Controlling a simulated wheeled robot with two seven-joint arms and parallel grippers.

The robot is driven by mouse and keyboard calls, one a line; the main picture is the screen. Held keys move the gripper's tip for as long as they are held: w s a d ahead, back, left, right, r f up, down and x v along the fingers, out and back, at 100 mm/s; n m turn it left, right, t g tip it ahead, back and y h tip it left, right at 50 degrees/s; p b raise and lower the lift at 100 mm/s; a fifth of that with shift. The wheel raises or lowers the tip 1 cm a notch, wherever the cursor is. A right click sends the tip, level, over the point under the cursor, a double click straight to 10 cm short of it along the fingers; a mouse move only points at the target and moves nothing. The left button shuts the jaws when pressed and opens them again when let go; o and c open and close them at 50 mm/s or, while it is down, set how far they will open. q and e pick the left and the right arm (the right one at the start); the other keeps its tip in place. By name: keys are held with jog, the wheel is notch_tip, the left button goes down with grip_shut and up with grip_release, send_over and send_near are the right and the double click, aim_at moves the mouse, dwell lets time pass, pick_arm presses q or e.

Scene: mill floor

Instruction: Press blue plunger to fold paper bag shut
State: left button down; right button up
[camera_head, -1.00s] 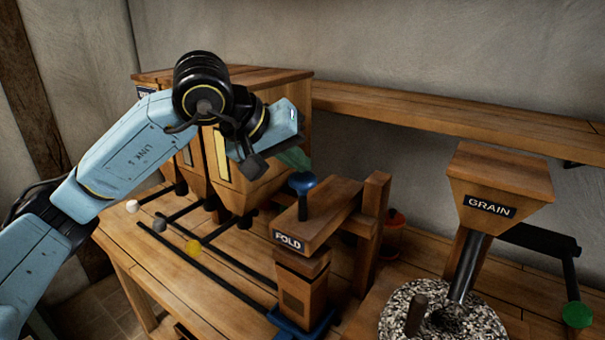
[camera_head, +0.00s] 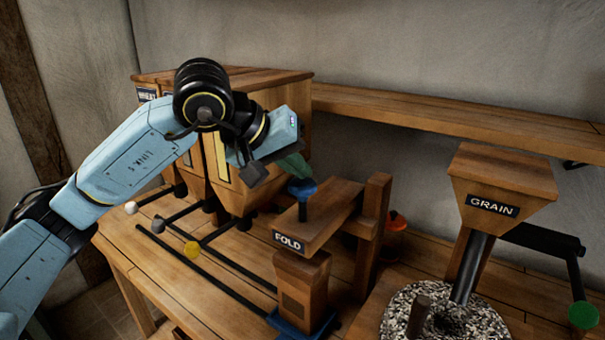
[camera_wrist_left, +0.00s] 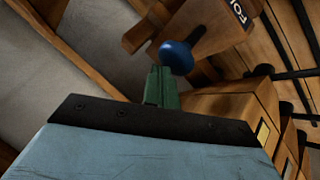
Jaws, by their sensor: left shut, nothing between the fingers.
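The blue plunger (camera_head: 302,190) has a round knob on a short stem and stands on top of the wooden arm labelled FOLD (camera_head: 318,222). My left gripper (camera_head: 303,172) is shut, with its green fingers pointing down at the knob. In the head view the fingertips overlap the knob's top; I cannot tell whether they touch. In the left wrist view the blue knob (camera_wrist_left: 177,57) is just beyond the green fingertips (camera_wrist_left: 160,70). A brown upright body (camera_head: 302,288), apparently the paper bag, stands under the FOLD arm on a blue base (camera_head: 285,323). My right gripper is out of view.
Wooden hoppers (camera_head: 262,150) stand behind my left arm. Black rods with a white knob (camera_head: 131,208) and a yellow knob (camera_head: 192,250) lie over the bench. A wooden post (camera_head: 374,230) rises beside the plunger. The GRAIN hopper (camera_head: 500,185) and millstone (camera_head: 395,312) are to the right.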

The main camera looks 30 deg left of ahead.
pick_arm(q)
jog(key=shift+f+b, duration=1.1)
jog(key=shift+f, duration=0.1)
dwell(0.6)
dwell(0.4)
jog(key=shift+r+p, duration=1.8)
jog(key=shift+r, duration=0.75)
notch_tip(320, 180, up, 5)
jog(key=p, duration=0.3)
